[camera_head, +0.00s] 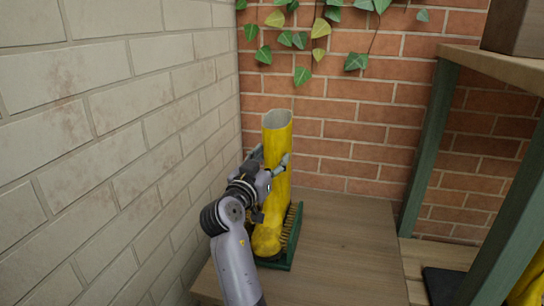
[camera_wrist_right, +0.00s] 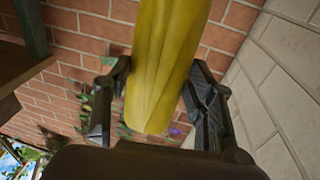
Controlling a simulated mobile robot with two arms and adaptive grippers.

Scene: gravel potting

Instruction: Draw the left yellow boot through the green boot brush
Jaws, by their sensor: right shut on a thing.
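A tall yellow boot (camera_head: 277,133) stands nearly upright, with its open top up and its foot toward me. Its foot rests in or on the green boot brush (camera_head: 296,236), whose tan bristles show along the boot's right side. My right gripper (camera_head: 270,157) is shut on the boot's shaft, one finger on each side. In the right wrist view the shaft (camera_wrist_right: 160,45) passes between the two dark fingers. The sole and the brush's left part are hidden by the boot and my arm. My left gripper is not in view.
The brush stands on a wooden bench top (camera_head: 345,245), with bare room to its right. A pale brick wall (camera_head: 110,120) is close on the left; a red brick wall stands behind. A green-legged shelf (camera_head: 432,145) and another yellow thing (camera_head: 530,285) are at right.

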